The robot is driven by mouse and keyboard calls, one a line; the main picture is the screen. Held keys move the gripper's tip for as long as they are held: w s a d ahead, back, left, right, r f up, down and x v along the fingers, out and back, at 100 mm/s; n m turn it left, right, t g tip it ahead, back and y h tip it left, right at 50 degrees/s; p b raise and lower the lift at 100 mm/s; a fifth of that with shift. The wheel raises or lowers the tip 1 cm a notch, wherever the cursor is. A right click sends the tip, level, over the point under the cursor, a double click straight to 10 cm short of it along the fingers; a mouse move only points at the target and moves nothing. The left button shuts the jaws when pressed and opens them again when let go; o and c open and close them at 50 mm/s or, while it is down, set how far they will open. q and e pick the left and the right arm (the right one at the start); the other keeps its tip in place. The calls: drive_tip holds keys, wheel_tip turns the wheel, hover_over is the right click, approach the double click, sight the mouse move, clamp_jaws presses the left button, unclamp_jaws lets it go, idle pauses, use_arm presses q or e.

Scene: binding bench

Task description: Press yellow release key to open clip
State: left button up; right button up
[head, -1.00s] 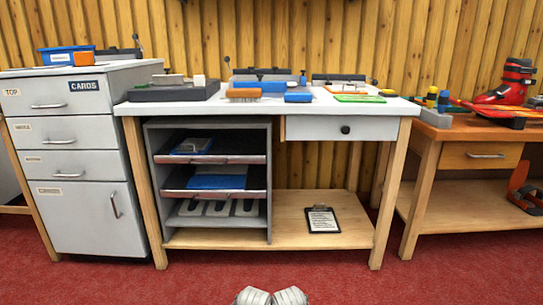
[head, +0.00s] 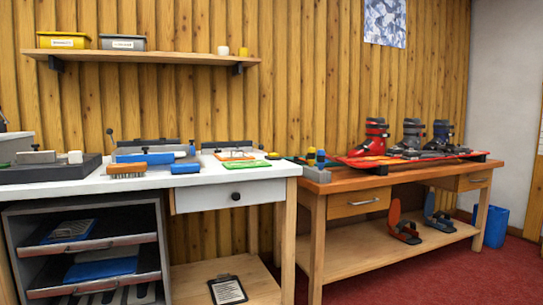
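I cannot make out a yellow release key for certain. On the wooden bench at right, a red ski (head: 362,161) lies with dark binding parts on it, too small to tell apart. Ski boots in red (head: 374,138), grey (head: 411,134) and dark blue (head: 442,134) stand along it. A clipboard (head: 228,291) with a clip at its top lies on the lower shelf of the white-topped bench. Neither of my grippers is in view.
The white-topped bench (head: 215,180) holds blue blocks, an orange brush (head: 126,170) and a green pad (head: 238,159). Small yellow and blue bottles (head: 320,158) stand at the wooden bench's left end. A wall shelf (head: 140,56) holds bins. A blue bin (head: 490,227) and red floor lie at right.

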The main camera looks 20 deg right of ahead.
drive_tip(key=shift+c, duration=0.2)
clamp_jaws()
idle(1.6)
